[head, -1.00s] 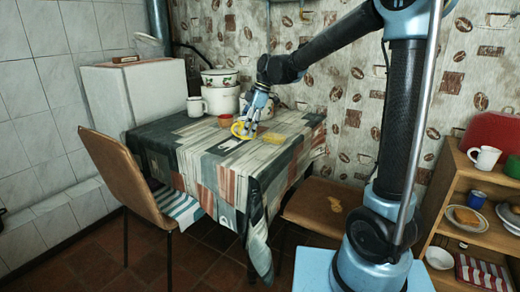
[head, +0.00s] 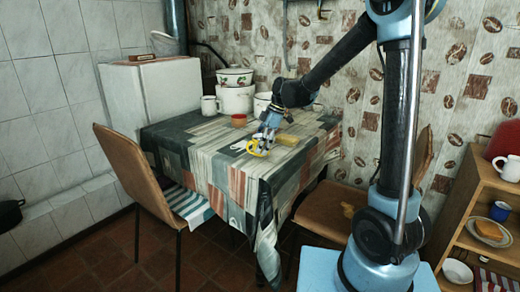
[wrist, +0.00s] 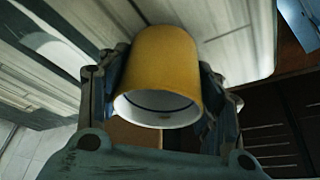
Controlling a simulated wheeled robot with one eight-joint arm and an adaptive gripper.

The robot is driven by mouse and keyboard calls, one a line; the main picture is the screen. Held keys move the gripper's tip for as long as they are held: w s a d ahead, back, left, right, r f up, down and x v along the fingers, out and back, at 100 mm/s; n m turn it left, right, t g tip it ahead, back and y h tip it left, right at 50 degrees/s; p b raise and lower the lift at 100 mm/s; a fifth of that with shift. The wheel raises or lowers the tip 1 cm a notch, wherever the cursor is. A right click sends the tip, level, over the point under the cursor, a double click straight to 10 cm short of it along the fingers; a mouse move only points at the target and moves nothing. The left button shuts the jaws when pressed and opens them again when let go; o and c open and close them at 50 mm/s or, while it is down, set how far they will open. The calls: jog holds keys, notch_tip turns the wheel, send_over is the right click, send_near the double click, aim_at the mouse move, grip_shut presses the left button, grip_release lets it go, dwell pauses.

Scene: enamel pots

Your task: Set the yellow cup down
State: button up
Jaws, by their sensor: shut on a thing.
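The yellow cup (head: 259,147) is held in my gripper (head: 265,141) over the front part of the table (head: 209,146) in the head view. Its open mouth seems turned sideways; whether it touches the cloth I cannot tell. In the wrist view the yellow cup (wrist: 163,65) fills the middle, with its white inside and a dark line showing at the mouth. My gripper's fingers (wrist: 160,90) are shut on its two sides. The tabletop (wrist: 60,70) shows behind it.
An orange-red cup (head: 238,120), a white mug (head: 209,105) and white pots (head: 235,98) stand farther back. A yellowish block (head: 287,139) lies right of my gripper. A pale flat item (head: 238,146) lies to its left. The front-left of the cloth is clear.

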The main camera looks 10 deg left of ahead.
jog(key=shift+f, duration=0.7)
jog(key=o, duration=1.2)
jog(key=v, duration=1.2)
jog(key=s+d+m+t, duration=0.1)
jog(key=s+d+m, duration=0.35)
jog(key=d, duration=0.65)
jog(key=s+d+f+m+t+h, duration=0.1)
jog(key=s+d+f+m, duration=0.3)
jog(key=s+d+m, duration=0.2)
jog(key=s+d+f+m+t+h, duration=0.1)
jog(key=s+d+f+m, duration=0.4)
jog(key=d, duration=0.6)
jog(key=s+d+f+m+t+h, duration=0.1)
jog(key=s+d+f+m+h, duration=0.1)
jog(key=s+d+f+m, duration=0.3)
jog(key=shift+s+d+f+m, duration=0.1)
jog(key=shift+s+d+m, duration=0.2)
jog(key=shift+s+d, duration=0.4)
jog(key=shift+s+d+m, duration=0.25)
jog(key=shift+s+d, duration=0.15)
jog(key=shift+s, duration=0.5)
jog(key=shift+s+d+f+m, duration=0.1)
jog(key=shift+s+d+m, duration=0.2)
jog(key=shift+s+d, duration=0.35)
